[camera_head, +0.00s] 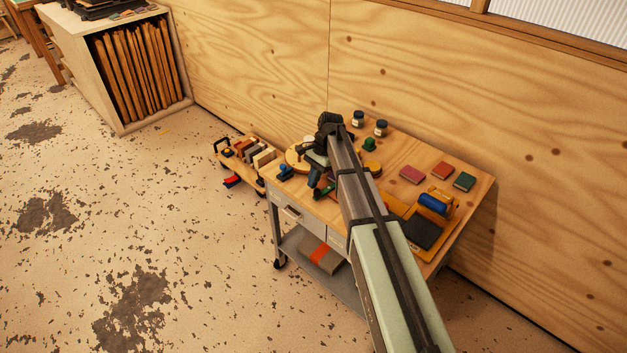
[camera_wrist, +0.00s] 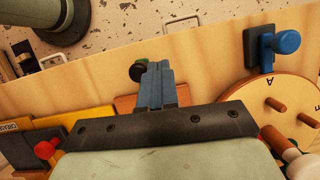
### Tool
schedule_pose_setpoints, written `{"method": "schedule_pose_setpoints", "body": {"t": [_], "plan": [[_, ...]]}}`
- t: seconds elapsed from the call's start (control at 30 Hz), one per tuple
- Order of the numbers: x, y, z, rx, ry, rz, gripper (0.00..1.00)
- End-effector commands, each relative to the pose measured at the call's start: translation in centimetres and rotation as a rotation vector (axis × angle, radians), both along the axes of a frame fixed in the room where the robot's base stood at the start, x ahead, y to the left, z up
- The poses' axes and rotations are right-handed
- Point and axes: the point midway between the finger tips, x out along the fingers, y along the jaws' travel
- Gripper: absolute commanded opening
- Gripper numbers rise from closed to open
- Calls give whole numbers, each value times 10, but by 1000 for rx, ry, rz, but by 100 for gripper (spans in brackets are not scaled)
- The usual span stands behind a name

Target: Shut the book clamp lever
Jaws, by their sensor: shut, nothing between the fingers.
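My gripper (camera_head: 316,180) is above the front part of the wooden bench top. In the wrist view its blue-grey fingers (camera_wrist: 160,80) are together and hold nothing. A dark green round-ended part (camera_wrist: 137,71) shows just beside the fingertips, partly hidden by them; in the head view a green part (camera_head: 323,194) shows by the gripper at the bench's front edge. I cannot tell whether they touch, or whether this is the clamp lever. A blue clamp-like piece with a round knob (camera_wrist: 287,42) stands to the right in the wrist view, and left of my gripper in the head view (camera_head: 286,171).
A round wooden disc with pegs (camera_wrist: 283,104) lies near the blue piece. A red knob (camera_wrist: 44,150) and yellow pieces are at left in the wrist view. A blue roll (camera_head: 433,203), a dark pad (camera_head: 421,231) and several coloured blocks occupy the bench's right side. Two jars (camera_head: 358,118) stand behind.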

Motion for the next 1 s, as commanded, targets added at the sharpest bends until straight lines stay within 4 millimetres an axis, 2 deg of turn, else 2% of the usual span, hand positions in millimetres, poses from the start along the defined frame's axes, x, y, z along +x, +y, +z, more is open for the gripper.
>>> {"method": "schedule_pose_setpoints", "body": {"t": [0.17, 0.43, 0.7, 1.0], "plan": [[7, 1, 1, -1, -2, 0, 0], [46, 12, 4, 1, 0, 2, 0], [60, 16, 56, 0, -2, 1, 0], [71, 19, 90, 0, 0, 1, 0]]}}
